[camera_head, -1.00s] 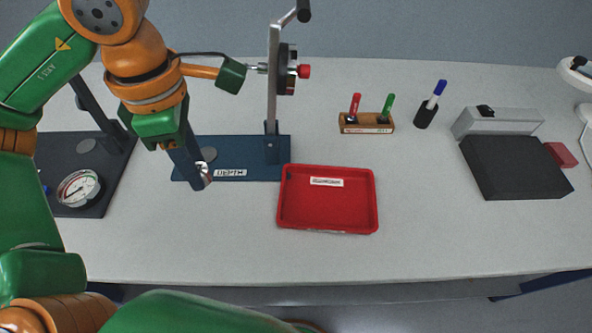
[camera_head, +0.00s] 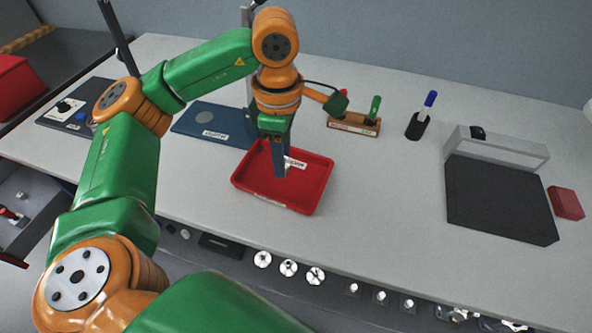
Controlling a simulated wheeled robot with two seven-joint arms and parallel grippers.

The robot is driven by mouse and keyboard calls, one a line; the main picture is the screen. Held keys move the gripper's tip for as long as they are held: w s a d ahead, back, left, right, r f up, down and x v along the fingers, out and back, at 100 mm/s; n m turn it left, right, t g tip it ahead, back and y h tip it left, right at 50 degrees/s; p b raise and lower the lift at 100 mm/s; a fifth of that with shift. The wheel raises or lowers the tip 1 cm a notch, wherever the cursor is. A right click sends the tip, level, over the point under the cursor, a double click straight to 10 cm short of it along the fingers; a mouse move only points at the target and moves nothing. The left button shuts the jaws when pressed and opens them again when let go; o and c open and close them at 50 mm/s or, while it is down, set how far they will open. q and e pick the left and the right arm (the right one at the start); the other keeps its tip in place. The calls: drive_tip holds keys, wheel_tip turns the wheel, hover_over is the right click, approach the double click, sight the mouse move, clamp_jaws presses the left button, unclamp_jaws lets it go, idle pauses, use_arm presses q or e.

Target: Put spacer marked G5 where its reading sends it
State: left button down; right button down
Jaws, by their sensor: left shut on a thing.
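My left gripper (camera_head: 281,172) points straight down over the red tray (camera_head: 318,196), its tips within the tray's outline. It is shut on a small metal spacer, which is mostly hidden at the fingertips; no mark on it can be read. I cannot tell whether the spacer touches the tray floor. The tray has a white label, partly covered by the gripper. The blue-based measuring stand (camera_head: 190,121) is left of the tray, its upper part largely hidden behind my left arm. The black-based gauge (camera_head: 60,117) is at the far left. My right gripper is not in view.
A wooden marker holder (camera_head: 352,128), a black pen cup (camera_head: 415,128), a grey device with a black plate (camera_head: 500,200) and a red block (camera_head: 566,203) stand to the right. Several round metal parts (camera_head: 288,268) lie below the table's front edge.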

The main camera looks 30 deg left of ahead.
sight(296, 182)
use_arm(q)
drive_tip(key=w+f, duration=0.1)
drive_tip(key=w+d+f, duration=0.1)
drive_tip(key=w+f, duration=0.1)
drive_tip(key=shift+w+f+p, duration=0.1)
drive_tip(key=shift+f+p, duration=0.2)
drive_tip(key=shift+p, duration=0.05)
wheel_tip(296, 182, down, 3)
drive_tip(key=shift+a+r+p, duration=0.1)
drive_tip(key=shift+r+p, duration=0.05)
drive_tip(key=shift+p, duration=0.45)
drive_tip(key=shift+f, duration=0.3)
drive_tip(key=shift+f+b, duration=0.15)
drive_tip(key=shift+b, duration=0.15)
drive_tip(key=c, duration=0.6)
unclamp_jaws()
drive_tip(key=shift+o, duration=0.2)
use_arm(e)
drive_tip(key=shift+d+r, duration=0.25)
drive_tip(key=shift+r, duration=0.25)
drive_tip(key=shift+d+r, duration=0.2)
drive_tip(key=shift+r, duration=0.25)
